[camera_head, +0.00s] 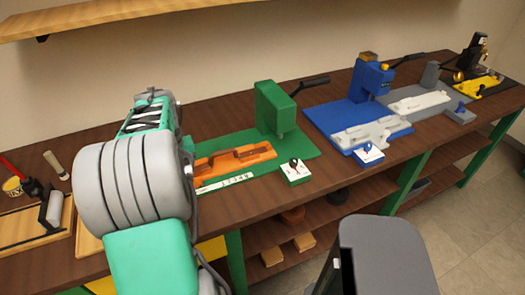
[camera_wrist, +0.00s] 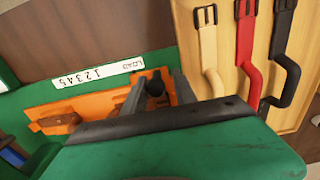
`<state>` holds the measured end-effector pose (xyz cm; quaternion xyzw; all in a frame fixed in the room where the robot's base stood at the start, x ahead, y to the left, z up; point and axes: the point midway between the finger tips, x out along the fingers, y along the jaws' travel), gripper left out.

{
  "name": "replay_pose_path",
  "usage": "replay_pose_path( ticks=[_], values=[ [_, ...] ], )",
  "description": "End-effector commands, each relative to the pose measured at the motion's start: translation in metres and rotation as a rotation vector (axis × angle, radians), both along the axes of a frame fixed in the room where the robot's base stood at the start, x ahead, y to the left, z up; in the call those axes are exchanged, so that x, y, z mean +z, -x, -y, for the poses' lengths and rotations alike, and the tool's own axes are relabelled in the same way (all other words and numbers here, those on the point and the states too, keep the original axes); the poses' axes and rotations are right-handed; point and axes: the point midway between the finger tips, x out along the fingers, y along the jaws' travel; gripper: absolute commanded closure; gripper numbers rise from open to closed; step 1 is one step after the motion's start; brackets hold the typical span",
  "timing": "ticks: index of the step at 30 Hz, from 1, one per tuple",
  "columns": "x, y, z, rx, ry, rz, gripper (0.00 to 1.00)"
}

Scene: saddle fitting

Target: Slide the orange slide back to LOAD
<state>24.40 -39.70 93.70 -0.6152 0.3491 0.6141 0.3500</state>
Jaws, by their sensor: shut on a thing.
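The orange slide (camera_head: 238,160) lies on the green base plate (camera_head: 308,150) of the green press (camera_head: 275,108). In the wrist view the orange slide (camera_wrist: 90,103) runs beside a white strip (camera_wrist: 98,74) marked LOAD and with numbers. My gripper (camera_wrist: 157,86) is at the slide's end by the LOAD mark, its fingers shut on a dark knob (camera_wrist: 155,89) there. The fingers hide part of the knob and the slide. In the head view my arm hides my gripper. How the slide lines up with the marks is not clear.
Beside the press is a white switch box (camera_head: 295,175). A blue station (camera_head: 367,115) and a grey one (camera_head: 430,95) stand to the right. In the wrist view, cream, red and black straps (camera_wrist: 245,55) lie on a wooden board near my gripper.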

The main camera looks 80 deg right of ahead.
Motion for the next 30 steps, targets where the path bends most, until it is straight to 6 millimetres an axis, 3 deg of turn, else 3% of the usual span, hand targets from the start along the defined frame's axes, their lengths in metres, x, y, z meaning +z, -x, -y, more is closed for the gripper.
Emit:
replay_pose_path(
  ticks=[1,2,5,17,30],
  values=[
    [-0.001,-0.002,-0.002,0.01,-0.006,0.0,0.89],
    [-0.001,-0.002,-0.002,0.01,-0.006,0.0,0.65],
    [-0.001,-0.001,-0.001,0.006,-0.005,0.001,0.56],
    [0.003,0.002,0.001,-0.003,-0.001,0.0,0.56],
    [0.045,0.001,0.0,-0.001,-0.001,0.0,0.56]
  ],
)
